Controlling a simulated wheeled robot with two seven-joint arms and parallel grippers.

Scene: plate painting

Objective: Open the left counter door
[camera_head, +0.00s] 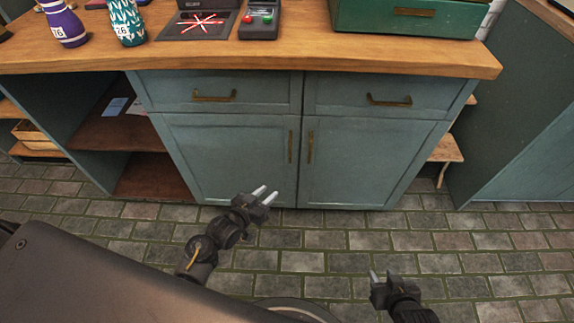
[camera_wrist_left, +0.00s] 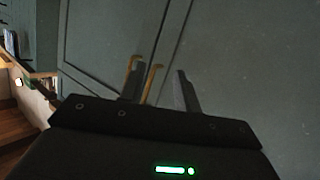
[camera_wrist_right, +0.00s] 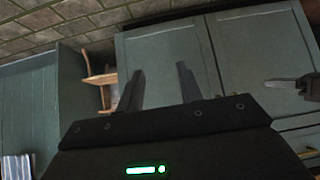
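The left counter door (camera_head: 228,158) is a blue-green panel, shut, with a vertical brass handle (camera_head: 290,146) near its right edge. My left gripper (camera_head: 265,195) is open and empty, in front of and below that handle. In the left wrist view, the gripper's fingers (camera_wrist_left: 160,90) are spread, and two brass handles (camera_wrist_left: 153,82) show at and beside the left finger; contact cannot be told. My right gripper (camera_head: 382,277) is open and empty, low and right, away from the doors. Its spread fingers also show in the right wrist view (camera_wrist_right: 160,88).
The right door (camera_head: 365,160) is shut beside it, with its own brass handle (camera_head: 310,147). Two shut drawers sit above. The wooden countertop (camera_head: 270,55) holds bottles, small devices and a green box (camera_head: 408,18). Open shelves (camera_head: 120,130) stand left. The brick floor is clear in front.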

